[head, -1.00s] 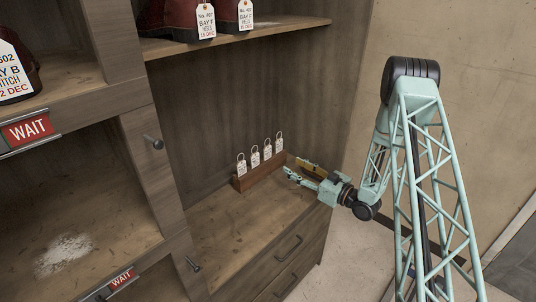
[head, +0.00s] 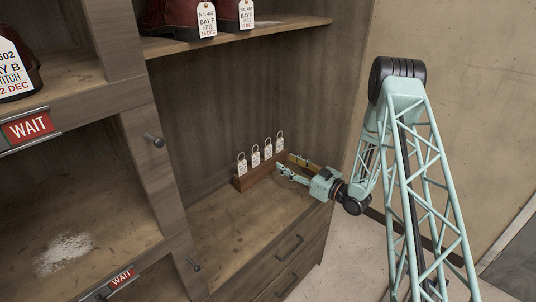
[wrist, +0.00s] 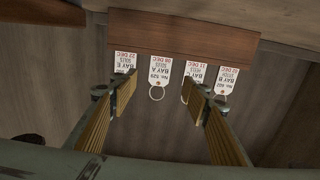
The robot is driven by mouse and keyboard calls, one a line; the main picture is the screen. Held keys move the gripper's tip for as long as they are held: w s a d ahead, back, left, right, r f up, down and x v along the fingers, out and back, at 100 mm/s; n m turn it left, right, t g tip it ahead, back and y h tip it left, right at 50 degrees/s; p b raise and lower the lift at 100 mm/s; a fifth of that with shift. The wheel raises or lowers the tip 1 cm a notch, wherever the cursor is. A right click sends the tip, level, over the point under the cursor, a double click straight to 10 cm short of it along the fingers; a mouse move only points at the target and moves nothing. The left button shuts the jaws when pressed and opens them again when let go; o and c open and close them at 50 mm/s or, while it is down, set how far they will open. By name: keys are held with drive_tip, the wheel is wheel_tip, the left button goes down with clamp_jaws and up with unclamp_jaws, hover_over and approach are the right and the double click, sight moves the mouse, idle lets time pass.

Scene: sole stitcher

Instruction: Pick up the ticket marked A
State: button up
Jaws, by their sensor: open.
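The ticket marked A (wrist: 162,68) is a white tag headed BAY A, No. 529, in the wrist view, where its print is upside down. My gripper (wrist: 158,92) is open, with one finger on each side of this ticket's ring, the left finger overlapping the neighbouring BAY E ticket (wrist: 124,62). Contact cannot be told. In the head view my gripper (head: 281,163) is at the right end of the rack (head: 258,178); lettering on the tickets there is too small to read.
More tickets stand close on the right, including one headed BAY F (wrist: 221,82). The rack sits on a wooden cabinet counter (head: 235,215) with free room in front. A shelf (head: 240,37) with tagged red shoes is above.

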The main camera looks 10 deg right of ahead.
sight(269, 152)
drive_tip(key=shift+x, duration=2.2)
drive_tip(key=shift+w, duration=0.1)
drive_tip(key=shift+b+x, duration=0.5)
drive_tip(key=shift+x, duration=2)
drive_tip(key=c, duration=0.8)
